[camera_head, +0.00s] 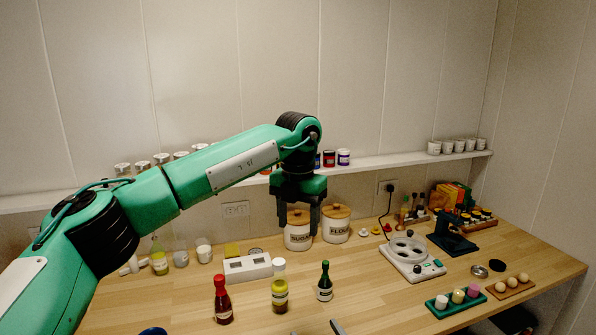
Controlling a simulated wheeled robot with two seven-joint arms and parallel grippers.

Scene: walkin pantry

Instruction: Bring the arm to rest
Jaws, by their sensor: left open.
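My left arm (215,170) is green with black joints and reaches in from the left, across the counter. Its gripper (299,229) hangs pointing down from the wrist, jaws open, with a finger on each side of the gap. The gripper overlaps the white sugar canister (298,241) with a wooden lid in this view. I cannot tell whether it touches the canister. Nothing shows held between the fingers.
A shelf (400,160) runs along the wall.

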